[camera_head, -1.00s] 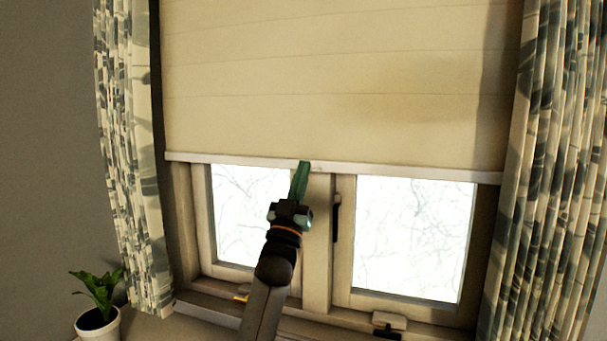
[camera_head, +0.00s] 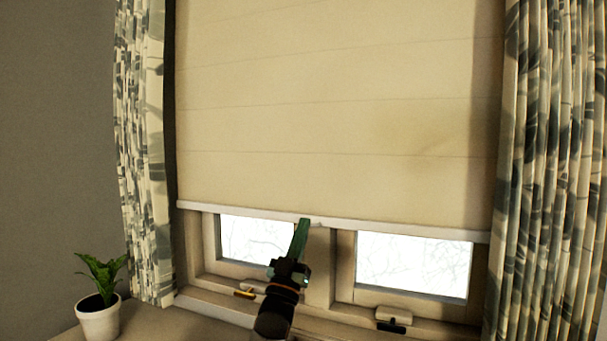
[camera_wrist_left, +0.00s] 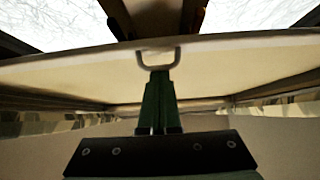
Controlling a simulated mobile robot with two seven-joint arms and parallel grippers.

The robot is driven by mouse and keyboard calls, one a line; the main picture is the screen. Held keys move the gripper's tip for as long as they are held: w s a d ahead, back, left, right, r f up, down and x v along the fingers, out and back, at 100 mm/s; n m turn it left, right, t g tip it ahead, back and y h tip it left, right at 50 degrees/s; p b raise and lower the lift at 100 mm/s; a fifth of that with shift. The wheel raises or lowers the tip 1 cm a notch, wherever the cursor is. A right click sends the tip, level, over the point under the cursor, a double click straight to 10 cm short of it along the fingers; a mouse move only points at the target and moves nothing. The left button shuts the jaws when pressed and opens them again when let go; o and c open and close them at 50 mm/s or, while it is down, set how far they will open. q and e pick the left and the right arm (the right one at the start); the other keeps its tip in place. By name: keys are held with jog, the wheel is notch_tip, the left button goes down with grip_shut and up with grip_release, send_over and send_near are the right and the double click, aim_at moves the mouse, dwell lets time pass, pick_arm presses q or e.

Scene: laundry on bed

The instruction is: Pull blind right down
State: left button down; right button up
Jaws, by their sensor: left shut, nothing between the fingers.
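The cream blind (camera_head: 330,120) covers most of the window in the head view. Its pale bottom bar (camera_head: 400,229) hangs across the lower part of the panes. My left gripper (camera_head: 302,224) is shut, with its green fingertips at the middle of this bar. In the left wrist view, the fingertips of the left gripper (camera_wrist_left: 158,78) are at a small U-shaped pull handle (camera_wrist_left: 158,58) on the bar (camera_wrist_left: 240,62). The fingers look to be inside or against the loop, with nothing pinched between them. My right gripper is not in view.
Patterned curtains hang at the left (camera_head: 145,150) and right (camera_head: 550,150). A potted plant (camera_head: 99,318) stands on the sill at the lower left. Window latches (camera_head: 393,318) sit on the lower frame. Glass (camera_head: 412,266) shows below the bar.

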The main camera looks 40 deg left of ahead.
pick_arm(q)
notch_tip(320, 180, down, 6)
jog(key=b, duration=0.2)
jog(key=shift+f, duration=0.15)
